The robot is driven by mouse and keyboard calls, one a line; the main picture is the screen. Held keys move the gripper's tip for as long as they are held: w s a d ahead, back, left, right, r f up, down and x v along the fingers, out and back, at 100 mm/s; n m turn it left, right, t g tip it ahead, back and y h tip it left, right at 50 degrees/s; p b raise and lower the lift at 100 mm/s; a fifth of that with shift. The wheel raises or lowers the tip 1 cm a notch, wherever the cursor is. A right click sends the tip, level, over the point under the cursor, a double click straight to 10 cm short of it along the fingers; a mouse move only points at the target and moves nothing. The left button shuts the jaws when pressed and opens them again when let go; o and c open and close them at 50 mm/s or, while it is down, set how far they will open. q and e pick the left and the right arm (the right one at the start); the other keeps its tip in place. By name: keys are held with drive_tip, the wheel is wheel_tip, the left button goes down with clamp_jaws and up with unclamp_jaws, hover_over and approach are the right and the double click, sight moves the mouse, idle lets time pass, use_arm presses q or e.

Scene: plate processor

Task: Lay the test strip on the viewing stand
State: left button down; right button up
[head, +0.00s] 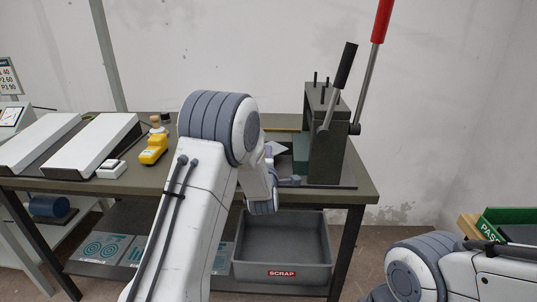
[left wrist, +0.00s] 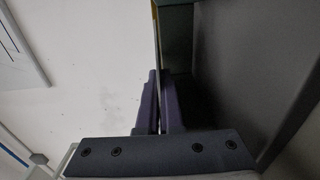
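My left gripper (left wrist: 159,98) shows in the left wrist view as two purple fingers close together, with only a thin slit between them. A small pale plate (head: 278,147), perhaps the test strip, shows close to the fingers at the left of the press. Two sloped white panels (head: 92,146) stand on the bench at the left; I cannot tell whether either is the viewing stand. My right gripper is out of view.
The press (head: 327,140) has one black-handled and one red-handled lever standing up. A yellow device (head: 154,149) and a small white box (head: 111,169) are on the bench (head: 145,183). A grey scrap bin (head: 283,249) sits below. A green-edged tray (head: 510,215) is at the right.

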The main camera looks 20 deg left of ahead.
use_arm(q)
drive_tip(key=c, duration=1.1)
unclamp_jaws()
